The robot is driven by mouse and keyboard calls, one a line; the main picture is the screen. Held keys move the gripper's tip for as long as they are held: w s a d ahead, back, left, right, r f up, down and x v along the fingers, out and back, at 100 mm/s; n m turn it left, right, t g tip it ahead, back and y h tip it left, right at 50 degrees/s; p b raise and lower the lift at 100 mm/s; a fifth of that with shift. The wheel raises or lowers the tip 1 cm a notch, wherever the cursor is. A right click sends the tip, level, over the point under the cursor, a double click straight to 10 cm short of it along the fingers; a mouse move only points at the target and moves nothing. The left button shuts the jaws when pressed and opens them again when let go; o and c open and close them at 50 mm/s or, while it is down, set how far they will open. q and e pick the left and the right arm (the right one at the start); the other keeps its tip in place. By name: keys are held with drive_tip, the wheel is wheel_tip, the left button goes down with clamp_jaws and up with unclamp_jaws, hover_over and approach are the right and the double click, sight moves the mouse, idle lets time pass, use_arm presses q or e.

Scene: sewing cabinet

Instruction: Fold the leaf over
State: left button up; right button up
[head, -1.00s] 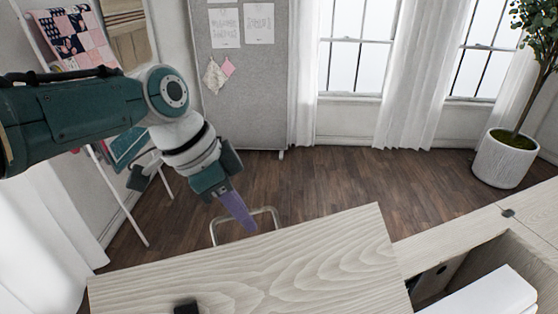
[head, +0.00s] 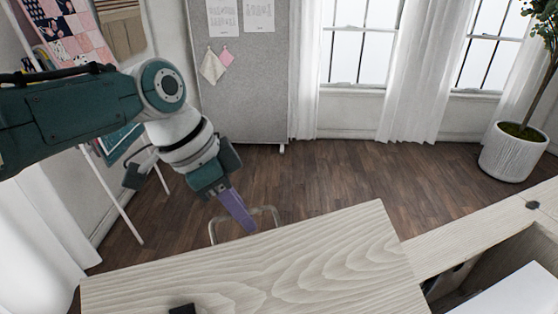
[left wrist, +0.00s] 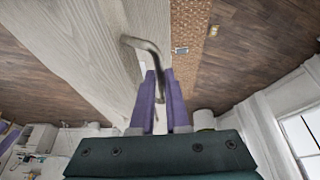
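The leaf (head: 290,257) is a pale wood-grain panel across the bottom of the head view. It also fills the upper left of the left wrist view (left wrist: 85,50). A bent metal handle (head: 272,212) stands out at its far edge. My left gripper (head: 240,217) has purple fingers and reaches down to the handle from the left. In the left wrist view the handle (left wrist: 145,46) runs down between the two fingers (left wrist: 160,80), which look closed on it. Part of the handle is hidden by the fingers. My right gripper is out of view.
The pale cabinet top (head: 470,237) lies right of the leaf, with an open well holding a white object (head: 515,292). A small dark piece (head: 183,309) is at the leaf's bottom edge. Wood floor (head: 330,175) is clear beyond; a potted plant (head: 512,150) stands far right.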

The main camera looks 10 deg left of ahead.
use_arm(q)
drive_tip(key=shift+o, duration=0.7)
drive_tip(key=shift+s, duration=0.1)
drive_tip(key=shift+r, duration=0.3)
drive_tip(key=p+v, duration=0.1)
drive_tip(key=v, duration=0.8)
drive_tip(key=shift+a+r+p, duration=0.1)
drive_tip(key=shift+a+p, duration=0.05)
drive_tip(key=shift+p, duration=0.25)
